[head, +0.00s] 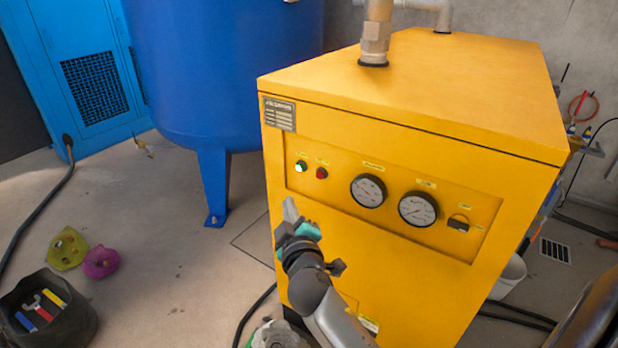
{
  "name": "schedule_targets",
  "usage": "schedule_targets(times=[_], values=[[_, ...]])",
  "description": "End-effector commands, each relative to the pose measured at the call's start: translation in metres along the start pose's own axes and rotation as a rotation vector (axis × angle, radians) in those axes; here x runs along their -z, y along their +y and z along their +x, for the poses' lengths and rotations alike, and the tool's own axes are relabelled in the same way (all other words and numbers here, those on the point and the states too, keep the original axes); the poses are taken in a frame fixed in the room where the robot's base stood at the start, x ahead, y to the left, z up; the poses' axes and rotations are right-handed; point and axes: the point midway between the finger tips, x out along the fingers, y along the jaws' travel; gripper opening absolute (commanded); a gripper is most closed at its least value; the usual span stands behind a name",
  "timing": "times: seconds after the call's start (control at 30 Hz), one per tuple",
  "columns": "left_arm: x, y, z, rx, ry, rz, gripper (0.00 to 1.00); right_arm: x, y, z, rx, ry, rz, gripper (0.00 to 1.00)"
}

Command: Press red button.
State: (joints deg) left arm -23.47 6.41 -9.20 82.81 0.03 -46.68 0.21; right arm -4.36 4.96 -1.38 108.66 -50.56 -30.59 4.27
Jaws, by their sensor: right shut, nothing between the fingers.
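The red button (321,173) sits on the recessed front panel of the yellow machine (420,90), just right of a green lit button (300,166). My right gripper (289,207) is shut and empty. It shows in front of the machine's front face, below and to the left of the red button, and apart from it in the picture. How far it stands from the panel is hard to tell. My left gripper is not in view.
Two round gauges (369,191) and a black switch (458,223) are on the same panel. A blue tank (225,70) stands behind left. A black bucket with tools (70,325) and yellow and purple objects (101,262) are on the floor at left.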

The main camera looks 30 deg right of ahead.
Motion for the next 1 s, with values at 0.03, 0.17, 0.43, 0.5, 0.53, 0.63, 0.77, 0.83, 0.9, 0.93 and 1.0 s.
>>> schedule_targets(times=[0.03, 0.17, 0.43, 0.5, 0.53, 0.63, 0.77, 0.83, 0.9, 0.93, 1.0], values=[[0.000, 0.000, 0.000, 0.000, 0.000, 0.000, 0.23, 0.000, 0.000, 0.000, 0.000, 0.000, 0.000, 0.00], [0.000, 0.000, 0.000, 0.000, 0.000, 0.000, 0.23, 0.000, 0.000, 0.000, 0.001, 0.000, 0.001, 0.00], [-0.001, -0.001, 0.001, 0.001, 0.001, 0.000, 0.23, -0.007, 0.007, 0.011, 0.001, 0.002, -0.003, 0.00], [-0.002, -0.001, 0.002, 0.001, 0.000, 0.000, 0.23, -0.012, 0.012, 0.017, 0.001, 0.001, -0.003, 0.00], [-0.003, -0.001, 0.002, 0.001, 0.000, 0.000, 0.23, -0.014, 0.015, 0.020, 0.001, 0.000, -0.003, 0.00], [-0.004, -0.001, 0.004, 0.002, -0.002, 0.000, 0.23, -0.022, 0.021, 0.030, 0.001, 0.001, -0.004, 0.00], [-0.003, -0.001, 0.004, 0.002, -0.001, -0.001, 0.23, -0.031, 0.031, 0.043, 0.002, 0.001, -0.002, 0.00], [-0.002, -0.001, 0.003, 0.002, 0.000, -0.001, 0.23, -0.035, 0.035, 0.049, 0.002, 0.000, -0.001, 0.00], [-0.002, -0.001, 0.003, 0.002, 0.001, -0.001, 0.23, -0.039, 0.037, 0.053, 0.002, -0.001, 0.000, 0.00], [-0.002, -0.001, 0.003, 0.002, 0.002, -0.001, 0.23, -0.040, 0.039, 0.055, 0.003, -0.001, -0.001, 0.00], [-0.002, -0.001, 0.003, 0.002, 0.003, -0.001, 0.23, -0.042, 0.041, 0.058, 0.002, 0.001, -0.001, 0.00]])
